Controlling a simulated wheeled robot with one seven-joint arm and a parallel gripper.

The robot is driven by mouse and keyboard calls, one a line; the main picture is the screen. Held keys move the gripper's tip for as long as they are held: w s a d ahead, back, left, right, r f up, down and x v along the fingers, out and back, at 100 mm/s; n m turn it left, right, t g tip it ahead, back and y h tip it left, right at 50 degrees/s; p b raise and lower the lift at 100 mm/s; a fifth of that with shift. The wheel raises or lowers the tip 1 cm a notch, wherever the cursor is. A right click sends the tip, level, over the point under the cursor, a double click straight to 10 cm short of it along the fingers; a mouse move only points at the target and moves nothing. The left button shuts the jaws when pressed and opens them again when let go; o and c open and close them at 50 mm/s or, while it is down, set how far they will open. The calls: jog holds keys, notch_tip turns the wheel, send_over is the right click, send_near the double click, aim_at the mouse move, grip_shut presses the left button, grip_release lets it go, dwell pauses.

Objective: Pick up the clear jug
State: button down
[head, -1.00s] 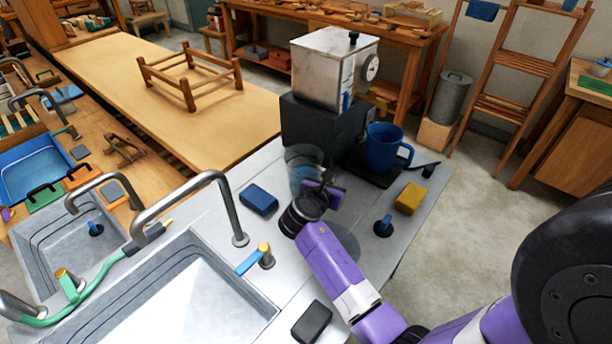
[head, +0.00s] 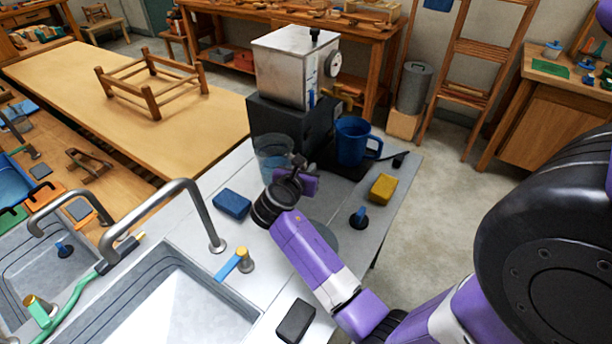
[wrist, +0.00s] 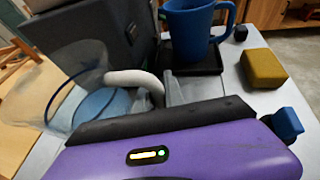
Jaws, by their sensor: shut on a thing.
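The clear jug (head: 271,153), see-through with a faint blue tint, is at the front left of the black machine base. My gripper (head: 291,180) is at its right side, shut on its handle. In the wrist view the jug (wrist: 95,108) is at the left, with a blue disc-like area low in it. Its pale curved handle (wrist: 136,78) runs down behind the dark edge of my gripper (wrist: 160,122). The fingertips and the gripped part of the handle are hidden. I cannot tell whether the jug touches the counter.
The black base (head: 285,127) with a metal box stands behind the jug. A blue mug (head: 352,143) stands to the right. A blue block (head: 232,204), yellow block (head: 383,187) and blue-topped knob (head: 359,216) are nearby. The sink and tap (head: 212,215) lie at front left.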

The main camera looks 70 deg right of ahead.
notch_tip(320, 180, up, 16)
dwell(0.3)
dwell(2.2)
